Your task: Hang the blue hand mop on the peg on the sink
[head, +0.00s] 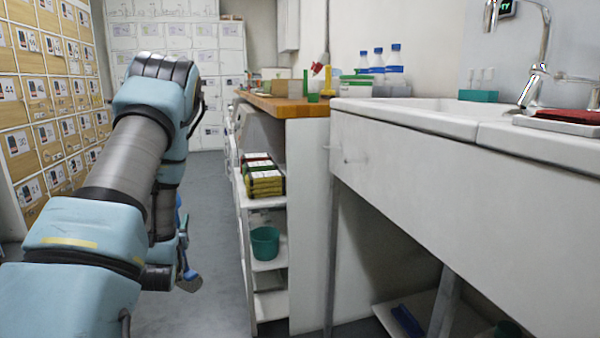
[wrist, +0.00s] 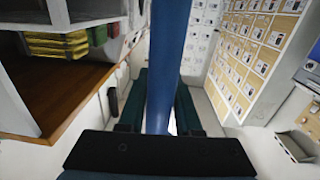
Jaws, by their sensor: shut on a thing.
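The blue hand mop's handle (wrist: 170,50) runs upright through the middle of the wrist view. My gripper (wrist: 158,100) is shut on it, with a dark finger on each side. In the head view my arm hides most of the gripper and mop; small blue parts (head: 190,273) show beside the arm, low over the floor. The white sink (head: 400,118) is on the right in the head view.
A white shelf unit with a wooden top (head: 290,103) stands left of the sink, holding a green bucket (head: 265,243) and folded items (head: 263,182). Wooden lockers (head: 45,100) line the left wall. The grey floor (head: 215,220) between is clear.

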